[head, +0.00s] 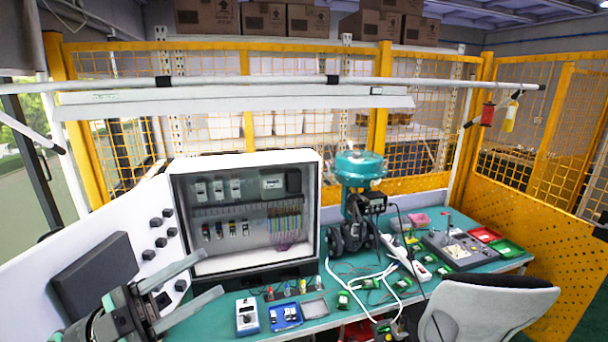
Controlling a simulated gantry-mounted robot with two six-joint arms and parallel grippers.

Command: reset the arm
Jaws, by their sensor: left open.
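My left gripper (213,273) is at the lower left in the head view. Its two long grey fingers are spread apart and point to the right, with nothing between them. It is in front of the open control cabinet (321,205), over the left part of the green workbench (225,328). I cannot tell whether a finger touches the cabinet's lower edge. My right gripper and arm are not in the picture.
A teal valve with positioner (358,168) stands mid-bench, with white cables (350,278) in front. A handheld meter (247,315) and small blue tray (286,317) lie near the front edge. A grey chair (485,305) stands at the right. Yellow mesh fencing (385,100) closes the back.

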